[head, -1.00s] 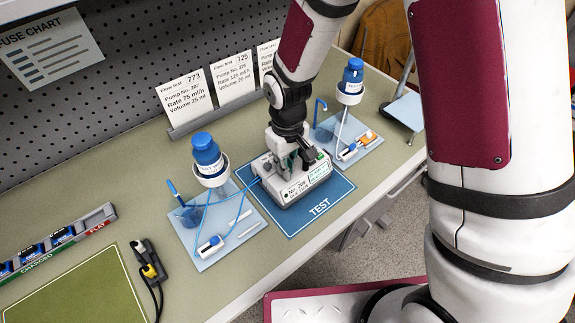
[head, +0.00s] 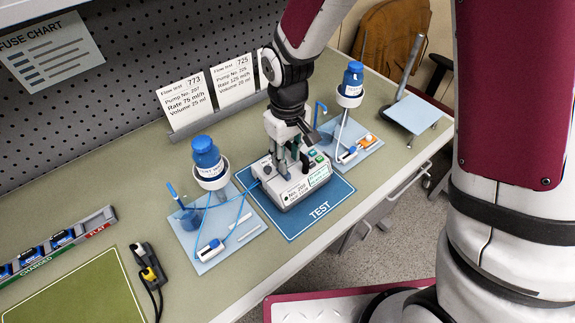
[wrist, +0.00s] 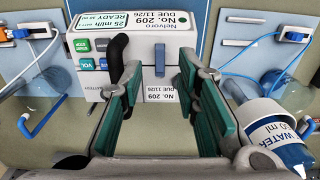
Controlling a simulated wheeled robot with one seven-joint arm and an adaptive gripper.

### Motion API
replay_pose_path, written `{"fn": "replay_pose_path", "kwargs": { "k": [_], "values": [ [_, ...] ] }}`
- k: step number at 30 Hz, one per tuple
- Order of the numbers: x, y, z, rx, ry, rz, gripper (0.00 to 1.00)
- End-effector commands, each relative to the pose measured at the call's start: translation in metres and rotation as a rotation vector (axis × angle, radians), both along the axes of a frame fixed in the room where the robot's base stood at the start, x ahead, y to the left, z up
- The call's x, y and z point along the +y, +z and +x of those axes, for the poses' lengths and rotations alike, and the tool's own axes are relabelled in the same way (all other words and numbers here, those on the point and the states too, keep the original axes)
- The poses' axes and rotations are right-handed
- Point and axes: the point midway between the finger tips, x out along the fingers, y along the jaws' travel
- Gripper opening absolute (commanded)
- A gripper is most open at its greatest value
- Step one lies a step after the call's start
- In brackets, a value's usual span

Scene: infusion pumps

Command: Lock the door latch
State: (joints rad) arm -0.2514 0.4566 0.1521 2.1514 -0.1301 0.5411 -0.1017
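The white infusion pump (head: 291,196), No. 209, sits on the blue TEST mat (head: 322,208). In the wrist view the pump (wrist: 192,20) shows a screen reading 25 ml/h READY. A small blue-grey upright tab (wrist: 160,57), which looks like the door latch, stands on its face. A black curved handle (wrist: 117,58) is left of the tab. My gripper (wrist: 163,92) is open over the pump, its green-padded fingers apart with nothing between them. The tab lies beyond the fingertips, about midway between them. In the head view my gripper (head: 291,165) hides part of the pump's top.
Blue-capped bottles (head: 207,156) (head: 351,82) stand on trays left and right of the pump, with blue tubing nearby. Flow-test cards (head: 187,101) stand behind. The bench's front edge is close.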

Motion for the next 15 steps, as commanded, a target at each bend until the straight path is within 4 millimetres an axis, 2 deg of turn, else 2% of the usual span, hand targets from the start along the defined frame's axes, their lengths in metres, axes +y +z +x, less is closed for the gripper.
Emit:
{"fn": "replay_pose_path", "kwargs": {
  "k": [1, 6, 10, 15],
  "values": [
    [0.0, 0.013, 0.002, -0.006, -0.001, 0.002, 0.29],
    [0.0, 0.043, 0.001, -0.003, -0.002, 0.001, 0.29],
    [0.0, 0.058, 0.001, -0.003, 0.0, 0.001, 0.29],
    [0.0, 0.066, 0.0, -0.001, -0.001, 0.001, 0.29]
  ]
}}
